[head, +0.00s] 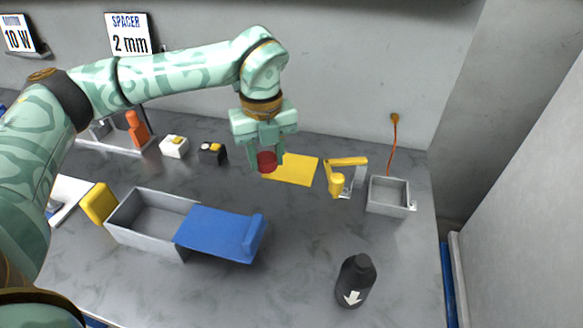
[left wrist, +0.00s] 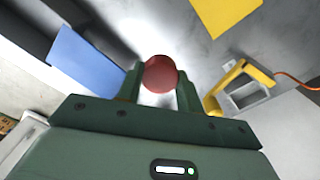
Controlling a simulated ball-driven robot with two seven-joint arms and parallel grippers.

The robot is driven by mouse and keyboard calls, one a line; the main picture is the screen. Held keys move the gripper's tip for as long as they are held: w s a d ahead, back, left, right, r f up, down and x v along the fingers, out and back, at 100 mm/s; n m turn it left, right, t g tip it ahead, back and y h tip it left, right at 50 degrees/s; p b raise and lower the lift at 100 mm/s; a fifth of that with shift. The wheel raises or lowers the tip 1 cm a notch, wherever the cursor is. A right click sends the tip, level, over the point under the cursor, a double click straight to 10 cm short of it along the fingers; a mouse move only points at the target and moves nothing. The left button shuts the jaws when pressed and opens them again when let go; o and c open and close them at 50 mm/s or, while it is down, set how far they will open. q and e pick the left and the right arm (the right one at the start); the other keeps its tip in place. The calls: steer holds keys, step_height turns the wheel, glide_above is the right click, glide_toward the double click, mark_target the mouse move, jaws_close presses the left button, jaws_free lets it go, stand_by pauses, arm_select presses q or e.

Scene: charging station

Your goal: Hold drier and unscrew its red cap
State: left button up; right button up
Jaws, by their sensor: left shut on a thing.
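A red, rounded piece (head: 266,161) that looks like the red cap is held between the fingertips of my left gripper (head: 265,166). The gripper is shut on it, pointing down above the grey worktop. The red cap also shows in the left wrist view (left wrist: 160,73), pinched between both fingers. No drier body shows attached to it. A black bottle-shaped body with a white arrow (head: 356,281), which may be the drier, stands at the front right, apart from the gripper. Its top is dark, with no red on it. My right gripper is not in view.
A grey bin (head: 150,218) with a blue lid panel (head: 212,232) lies left of centre. Behind are a yellow sheet (head: 297,170), a yellow bracket-like device (head: 337,184) and a small grey box (head: 390,197). The front centre of the worktop is clear.

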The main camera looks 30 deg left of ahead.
arm_select(q)
steer(key=n, duration=0.6)
steer(key=shift+w+a, duration=0.1)
steer(key=shift+a, duration=0.15)
steer(key=n, duration=0.4)
steer(key=shift+w+a, duration=0.1)
steer(key=n+b, duration=0.1)
steer(key=b, duration=0.4)
glide_toward(292, 167)
steer(key=s, duration=0.4)
steer(key=w+f+b, duration=0.2)
steer(key=w+f, duration=0.1)
steer(key=shift+b, duration=0.4)
steer(key=shift+w, duration=0.1)
steer(key=f+b, duration=0.3)
steer(key=f, duration=0.1)
steer(key=shift+w, duration=0.35)
steer(key=shift+w+f, duration=0.1)
steer(key=shift+f, duration=0.05)
steer(key=shift+r, duration=0.3)
steer(key=o, duration=1.1)
steer(key=shift+f, duration=0.1)
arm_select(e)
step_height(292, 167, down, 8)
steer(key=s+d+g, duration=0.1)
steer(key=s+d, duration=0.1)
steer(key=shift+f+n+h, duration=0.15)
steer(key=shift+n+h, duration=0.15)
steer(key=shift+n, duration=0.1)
